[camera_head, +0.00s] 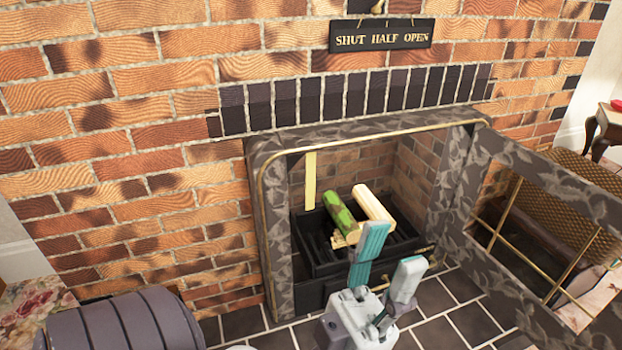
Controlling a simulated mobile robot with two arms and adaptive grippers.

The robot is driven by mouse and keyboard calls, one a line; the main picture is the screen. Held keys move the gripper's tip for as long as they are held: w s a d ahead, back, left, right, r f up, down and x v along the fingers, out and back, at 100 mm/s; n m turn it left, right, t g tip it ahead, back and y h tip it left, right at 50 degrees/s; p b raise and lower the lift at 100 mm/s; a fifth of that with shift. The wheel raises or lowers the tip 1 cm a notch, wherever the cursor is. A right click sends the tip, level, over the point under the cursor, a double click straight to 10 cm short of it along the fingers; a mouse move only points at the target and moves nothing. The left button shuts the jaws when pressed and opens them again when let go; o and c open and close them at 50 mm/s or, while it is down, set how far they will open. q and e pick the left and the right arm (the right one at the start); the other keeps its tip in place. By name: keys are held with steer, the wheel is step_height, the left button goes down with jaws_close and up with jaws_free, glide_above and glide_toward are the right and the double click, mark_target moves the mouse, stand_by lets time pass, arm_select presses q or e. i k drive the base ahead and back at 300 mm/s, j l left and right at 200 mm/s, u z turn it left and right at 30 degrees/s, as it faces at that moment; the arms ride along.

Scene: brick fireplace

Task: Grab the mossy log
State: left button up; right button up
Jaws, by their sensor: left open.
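The mossy log (340,214) is green with a pale cut end. It lies in the dark grate (318,262) inside the fireplace, beside a pale split log (374,207). My left gripper (388,262) is in front of the fireplace opening, below and to the right of the mossy log. Its two teal-and-grey fingers are apart with nothing between them. One finger overlaps the grate in the picture; I cannot tell how far it is from the logs. My right gripper is not in view.
The patterned fireplace frame (258,215) surrounds the opening. A patterned door or screen panel (515,290) stands open at the right. A sign (381,36) hangs on the brick wall above. Dark floor tiles (445,300) lie in front. A small wooden table (608,128) stands at far right.

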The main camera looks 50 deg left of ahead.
mark_target(349, 228)
steer(key=i+u, duration=0.15)
steer(key=u, duration=0.3)
steer(key=i+l+u, duration=0.1)
steer(key=u, duration=0.35)
steer(key=i+l+u, duration=0.15)
steer(key=u, duration=0.3)
steer(key=i+l+u, duration=0.1)
steer(key=i+l, duration=0.2)
steer(key=i+l+u, duration=0.15)
steer(key=i+l, duration=0.15)
steer(key=l, duration=0.2)
steer(key=i+l+u, duration=0.1)
steer(key=i+l, duration=0.2)
steer(key=l, duration=0.15)
steer(key=i+j, duration=0.2)
steer(key=i, duration=0.1)
